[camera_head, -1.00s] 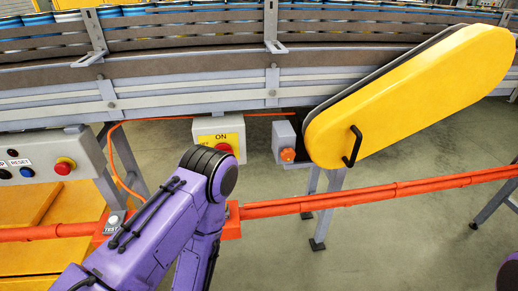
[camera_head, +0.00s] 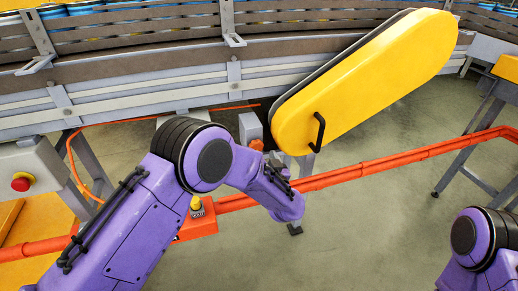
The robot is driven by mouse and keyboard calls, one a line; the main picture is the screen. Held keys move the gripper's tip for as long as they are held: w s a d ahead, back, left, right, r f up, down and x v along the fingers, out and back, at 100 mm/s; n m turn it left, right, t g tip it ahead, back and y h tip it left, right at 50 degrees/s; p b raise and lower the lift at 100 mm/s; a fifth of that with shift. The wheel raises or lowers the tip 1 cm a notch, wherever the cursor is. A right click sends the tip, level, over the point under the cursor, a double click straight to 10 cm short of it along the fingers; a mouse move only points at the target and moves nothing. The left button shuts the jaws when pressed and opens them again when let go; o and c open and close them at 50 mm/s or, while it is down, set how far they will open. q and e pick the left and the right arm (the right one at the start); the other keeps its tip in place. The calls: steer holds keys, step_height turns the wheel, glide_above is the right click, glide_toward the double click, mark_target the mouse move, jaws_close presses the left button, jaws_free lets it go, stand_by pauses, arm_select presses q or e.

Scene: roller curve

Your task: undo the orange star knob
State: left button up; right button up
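The orange star knob (camera_head: 257,145) is small in the picture. It sits at the lower end of a grey box (camera_head: 250,127), beside the rounded lower end of the yellow guard (camera_head: 375,75). My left arm's purple links reach in from the left and pass just below the knob, partly covering the area under it. The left gripper is not visible; the arm shows only as far as a purple link right of the knob. Part of my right arm shows at the lower right corner, with its gripper out of view.
A black handle (camera_head: 318,132) stands out from the guard. A control box with a red button (camera_head: 20,182) is at the left. Open floor lies right of the arm.

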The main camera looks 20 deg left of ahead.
mark_target(257, 148)
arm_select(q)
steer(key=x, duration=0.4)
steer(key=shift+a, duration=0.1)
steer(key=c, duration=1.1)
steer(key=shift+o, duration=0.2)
